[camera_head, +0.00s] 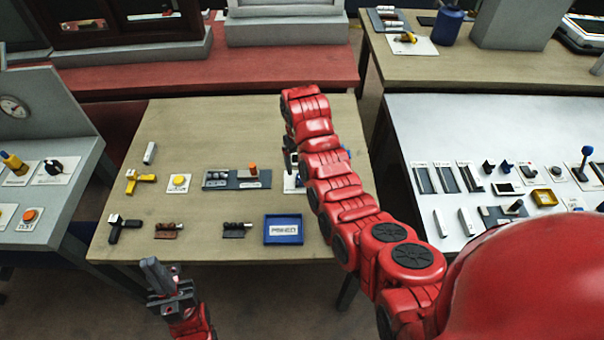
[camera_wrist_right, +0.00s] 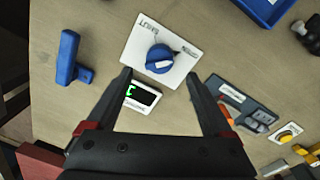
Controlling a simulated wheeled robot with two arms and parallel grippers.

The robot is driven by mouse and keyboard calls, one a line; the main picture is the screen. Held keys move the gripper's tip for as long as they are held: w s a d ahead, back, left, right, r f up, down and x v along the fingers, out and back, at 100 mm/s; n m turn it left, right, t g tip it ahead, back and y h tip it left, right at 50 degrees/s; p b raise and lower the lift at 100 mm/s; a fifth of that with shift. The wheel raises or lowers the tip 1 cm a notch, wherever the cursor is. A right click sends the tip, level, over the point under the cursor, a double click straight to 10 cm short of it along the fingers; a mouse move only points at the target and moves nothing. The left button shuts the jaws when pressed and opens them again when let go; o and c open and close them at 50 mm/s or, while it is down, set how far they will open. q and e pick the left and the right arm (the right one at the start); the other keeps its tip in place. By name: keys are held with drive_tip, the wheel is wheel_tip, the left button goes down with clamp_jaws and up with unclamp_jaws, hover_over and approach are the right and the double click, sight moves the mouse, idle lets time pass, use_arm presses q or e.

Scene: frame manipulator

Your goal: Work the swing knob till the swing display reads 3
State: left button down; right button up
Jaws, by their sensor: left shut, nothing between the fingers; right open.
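A blue round knob with a pale mark (camera_wrist_right: 159,58) sits on a white plate (camera_wrist_right: 137,38) in the right wrist view. Its label is hard to read at this angle. A small display with a green character (camera_wrist_right: 142,96) lies beside the plate; a finger partly covers it, so I cannot tell its reading. My right gripper (camera_wrist_right: 160,77) is open, its fingertips either side of the knob's near edge, with nothing between them. In the head view my right arm hides most of this plate (camera_head: 292,185). My left gripper (camera_head: 165,277) is shut and empty, off the table's front edge.
A blue tray (camera_head: 283,229), a grey slider panel (camera_head: 237,180), a yellow button (camera_head: 179,182) and yellow (camera_head: 139,180) and black (camera_head: 122,229) handles share the table. A blue handle (camera_wrist_right: 72,60) lies near the knob plate. A white control table (camera_head: 440,190) stands right.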

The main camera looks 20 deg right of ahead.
wheel_tip(320, 180, up, 12)
drive_tip(key=p, duration=0.6)
drive_tip(key=shift+a+f, duration=0.25)
drive_tip(key=shift+a, duration=0.05)
